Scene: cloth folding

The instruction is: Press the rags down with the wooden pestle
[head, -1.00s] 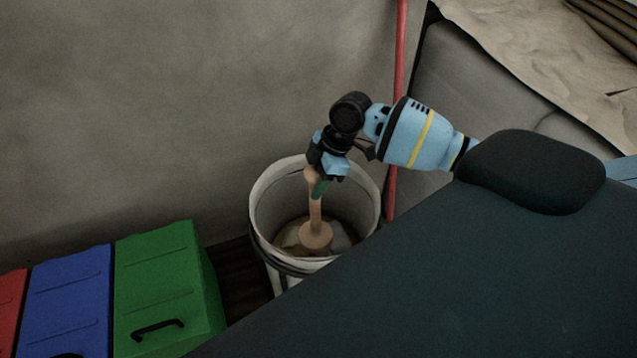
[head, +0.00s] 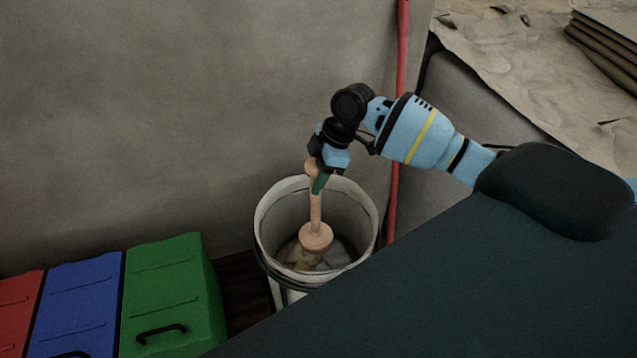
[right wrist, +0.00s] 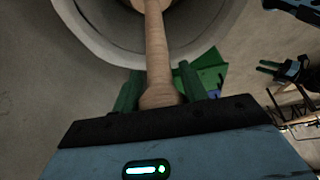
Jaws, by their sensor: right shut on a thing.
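My right gripper (head: 319,181) is shut on the upper handle of the wooden pestle (head: 316,212), above the bucket. The pestle hangs nearly upright, its wide round foot inside the bucket. The rags (head: 334,256), pale and brownish, lie in the bottom of the bucket (head: 268,215), partly hidden by the foot. I cannot tell whether the foot touches them. In the right wrist view, the pestle (right wrist: 155,50) runs between the green fingers towards the bucket (right wrist: 95,45).
Green (head: 165,285), blue (head: 80,300) and red (head: 15,312) lidded bins stand left of the bucket. A plain wall (head: 180,100) is behind. A red pole (head: 402,60) stands right of the bucket. A sheet-covered surface (head: 510,60) is at the upper right.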

